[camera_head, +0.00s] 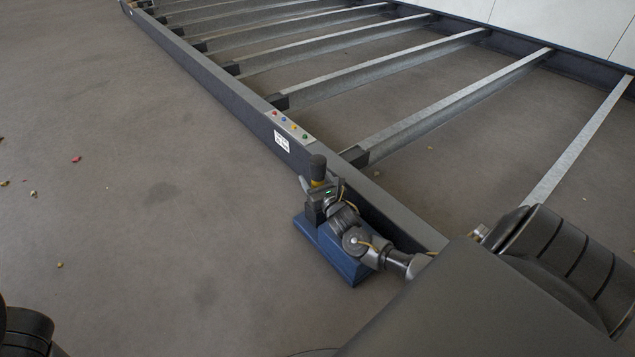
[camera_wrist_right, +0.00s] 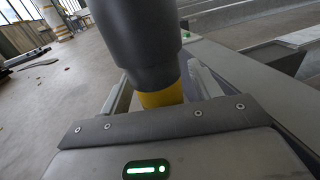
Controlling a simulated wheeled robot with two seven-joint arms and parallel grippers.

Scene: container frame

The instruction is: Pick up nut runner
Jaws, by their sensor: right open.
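The nut runner (camera_head: 318,165) stands upright at a blue stand (camera_head: 345,262) beside the frame's long rail; its dark grey top and yellow band show. In the right wrist view the dark body of the nut runner (camera_wrist_right: 142,45) fills the upper middle. My right gripper (camera_head: 320,186) is open at the height of the yellow band. In the right wrist view the fingers of my right gripper (camera_wrist_right: 160,88) stand on either side of the band; contact cannot be told. The lower part of the tool is hidden behind my gripper. My left gripper is out of view.
The dark long rail (camera_head: 225,88) runs close behind the stand, with several grey crossbars (camera_head: 385,70) beyond it. Coloured buttons (camera_head: 290,124) and a white label (camera_head: 281,142) are on the rail. The floor (camera_head: 150,200) at left is open with small scattered bits.

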